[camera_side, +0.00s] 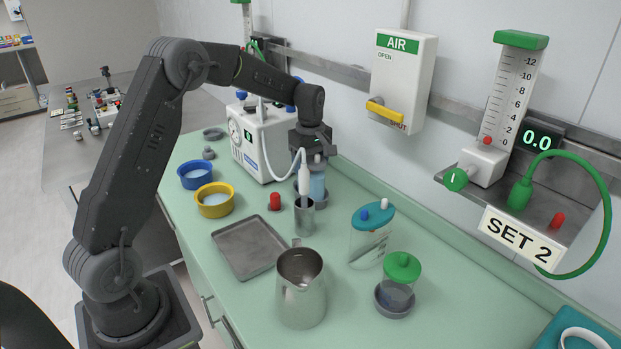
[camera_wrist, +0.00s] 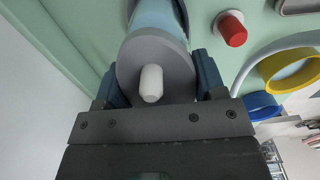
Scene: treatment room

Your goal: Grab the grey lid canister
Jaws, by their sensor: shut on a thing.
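The grey lid canister shows in the side view as a light-blue body (camera_side: 317,186), partly hidden by my gripper and a white handpiece. In the wrist view its round grey lid (camera_wrist: 128,72) with a white knob faces the camera, with the pale blue body beyond it. My gripper (camera_side: 313,152) is over the canister from above. In the wrist view the dark fingers (camera_wrist: 155,85) are shut on it, one on each side of the lid. The canister is upright, at a grey ring-shaped holder (camera_side: 321,203); I cannot tell whether it is clear of the holder.
A metal cup (camera_side: 304,218) with the white handpiece (camera_side: 303,172) stands close in front. A white machine (camera_side: 262,143) is to the left. A red-capped piece (camera_side: 275,202), teal-lid canister (camera_side: 372,218), green-lid canister (camera_side: 403,268), steel jug (camera_side: 301,295) and tray (camera_side: 248,250) share the counter.

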